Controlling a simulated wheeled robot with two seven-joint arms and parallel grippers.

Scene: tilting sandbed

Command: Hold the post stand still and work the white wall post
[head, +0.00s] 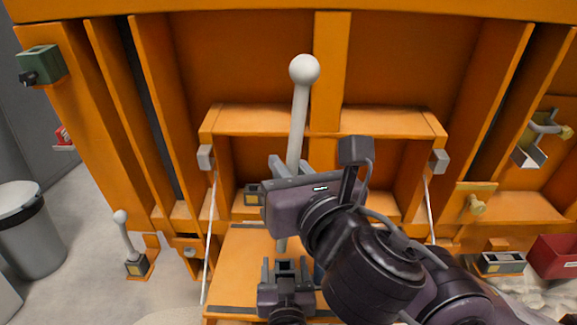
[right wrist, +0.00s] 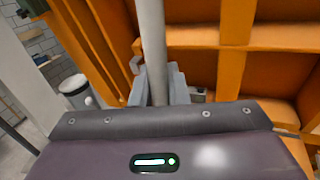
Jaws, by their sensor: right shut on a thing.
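The white wall post (head: 299,115), with a ball at its top, stands slightly tilted in front of the orange wall. My right gripper (head: 291,172) is shut on it partway down. In the right wrist view the grey fingers close around the pale post (right wrist: 152,45). The post's lower part shows again below the gripper, near a dark grey block that looks like the post stand (head: 286,265). My left gripper (head: 285,272) is low down, with a finger on each side of that block. Whether the fingers press on it I cannot tell. My right arm hides part of the area.
An orange fold-down shelf (head: 240,262) hangs on white cords. A second, smaller white lever (head: 124,230) stands at the left on its own block. A grey bin (head: 27,235) is at far left, a red box (head: 555,257) at far right. Brackets and a green block (head: 42,64) are on the wall.

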